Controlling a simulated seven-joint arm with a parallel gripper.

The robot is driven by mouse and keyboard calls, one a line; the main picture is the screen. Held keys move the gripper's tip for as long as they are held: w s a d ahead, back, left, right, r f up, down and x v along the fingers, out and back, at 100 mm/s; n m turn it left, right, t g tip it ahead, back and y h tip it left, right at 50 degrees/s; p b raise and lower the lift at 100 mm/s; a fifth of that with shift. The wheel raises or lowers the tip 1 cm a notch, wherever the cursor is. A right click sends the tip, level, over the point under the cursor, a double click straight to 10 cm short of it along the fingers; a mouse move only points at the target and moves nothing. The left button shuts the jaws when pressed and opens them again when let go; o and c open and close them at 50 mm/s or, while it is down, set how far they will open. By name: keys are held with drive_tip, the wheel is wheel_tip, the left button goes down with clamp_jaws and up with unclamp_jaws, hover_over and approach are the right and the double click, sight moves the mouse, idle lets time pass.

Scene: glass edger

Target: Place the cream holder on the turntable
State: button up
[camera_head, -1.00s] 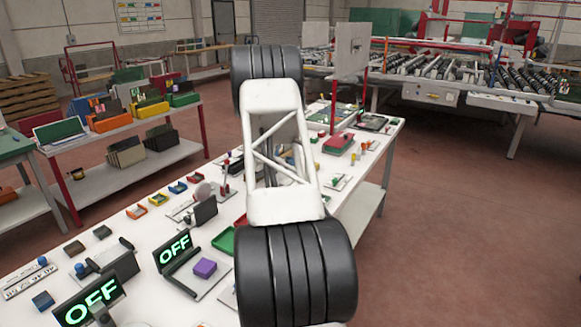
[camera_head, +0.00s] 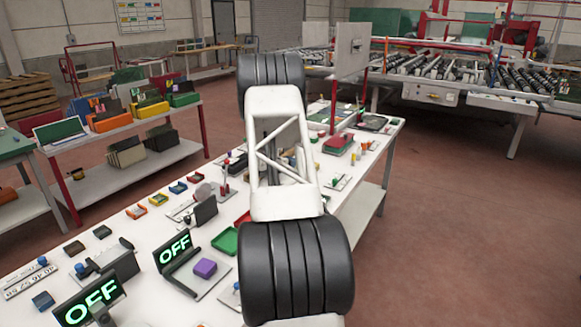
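I cannot pick out the cream holder for certain in the head view. I cannot identify the turntable for certain either; a small pale pinkish round piece (camera_head: 203,191) stands on the workbench, left of my arm. My white and black arm stretches across the middle of the view and covers part of the bench. My gripper does not show, so what it holds is hidden.
The white workbench (camera_head: 150,228) carries two OFF displays (camera_head: 175,250), a purple block (camera_head: 205,268), a green tray (camera_head: 225,241) and several small coloured trays. A sign panel on a red post (camera_head: 349,62) stands toward the far end. Shelves with bins stand left.

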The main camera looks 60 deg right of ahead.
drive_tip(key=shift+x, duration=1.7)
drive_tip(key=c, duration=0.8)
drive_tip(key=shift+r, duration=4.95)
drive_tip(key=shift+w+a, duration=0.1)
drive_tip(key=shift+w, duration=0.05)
